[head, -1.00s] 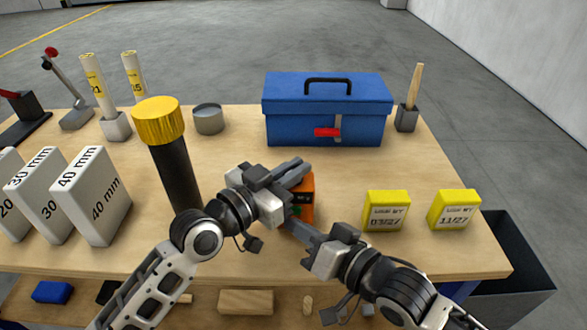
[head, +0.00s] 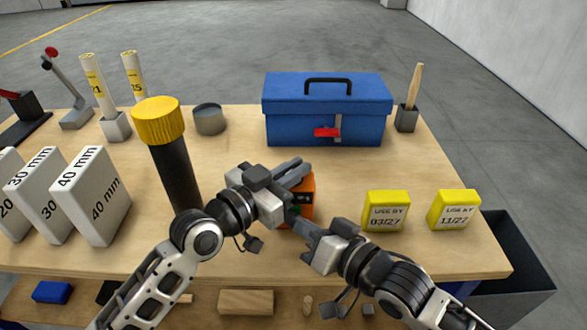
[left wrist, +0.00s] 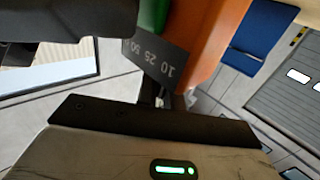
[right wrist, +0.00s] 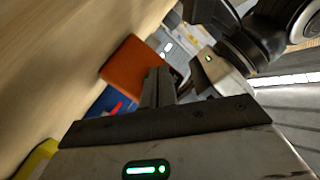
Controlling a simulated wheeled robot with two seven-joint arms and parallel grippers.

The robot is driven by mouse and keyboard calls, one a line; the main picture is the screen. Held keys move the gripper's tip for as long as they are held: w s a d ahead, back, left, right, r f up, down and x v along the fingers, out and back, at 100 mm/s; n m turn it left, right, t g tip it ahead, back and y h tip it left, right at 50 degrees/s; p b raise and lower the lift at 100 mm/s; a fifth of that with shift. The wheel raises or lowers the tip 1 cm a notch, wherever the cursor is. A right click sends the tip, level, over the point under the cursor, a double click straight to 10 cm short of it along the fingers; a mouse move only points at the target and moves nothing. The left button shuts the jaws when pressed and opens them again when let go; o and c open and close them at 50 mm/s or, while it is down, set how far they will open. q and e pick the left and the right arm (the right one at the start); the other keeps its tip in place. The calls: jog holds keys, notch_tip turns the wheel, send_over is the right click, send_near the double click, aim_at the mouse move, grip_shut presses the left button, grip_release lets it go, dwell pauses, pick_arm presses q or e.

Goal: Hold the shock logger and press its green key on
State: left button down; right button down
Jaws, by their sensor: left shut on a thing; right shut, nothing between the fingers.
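The shock logger is an orange box (head: 307,190) near the middle of the table, partly hidden behind my grippers. My left gripper (head: 296,178) is shut on it. In the left wrist view the logger's orange side (left wrist: 208,35) shows beside a dark plate marked 10, 25, 50 (left wrist: 160,62) and a green part (left wrist: 152,16), which may be the green key. My right gripper (head: 297,222) is shut and empty, with its tips close to the logger's front. In the right wrist view the logger (right wrist: 134,65) lies beyond the fingers; contact cannot be told.
Two yellow use-by blocks (head: 386,211) (head: 454,209) stand to the right. A black post with a yellow cap (head: 160,120) stands left of my left gripper. A blue toolbox (head: 328,108) is at the back. White gauge blocks (head: 92,198) stand at the left.

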jog(key=shift+w, duration=0.25)
dwell(0.4)
jog(key=shift+s, duration=0.7)
jog(key=s, duration=0.6)
pick_arm(q)
jog(key=c, duration=1.5)
grip_release()
jog(key=shift+o, duration=0.2)
